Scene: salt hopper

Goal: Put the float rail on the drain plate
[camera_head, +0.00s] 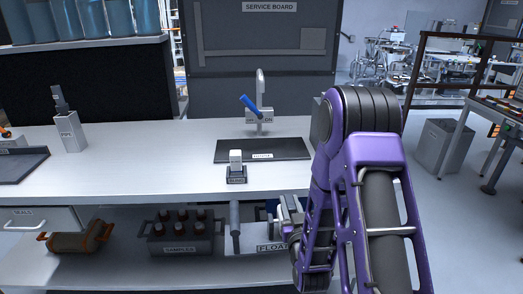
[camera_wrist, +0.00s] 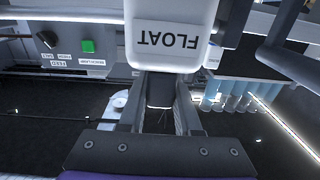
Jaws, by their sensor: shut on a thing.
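The float rail (camera_head: 246,241) is a pale piece labelled FLOAT, low at the front of the lower shelf, with a grey upright post at its left. In the wrist view its white labelled part (camera_wrist: 165,55) is close up and upside down. My gripper (camera_wrist: 160,100) is shut on a dark part just beside that label. In the head view my arm partly hides the rail's right end and the grip. A dark flat plate (camera_head: 285,150) with a small label lies on the counter below the tap; it looks like the drain plate, but I cannot read the label clearly.
A small block on a dark base (camera_head: 236,170) stands at the plate's front edge. The tap (camera_head: 260,95) with a blue lever stands behind it. The samples crate (camera_head: 180,238) and a brown cylinder (camera_head: 78,240) sit on the lower shelf (camera_head: 140,272). The counter overhangs this shelf.

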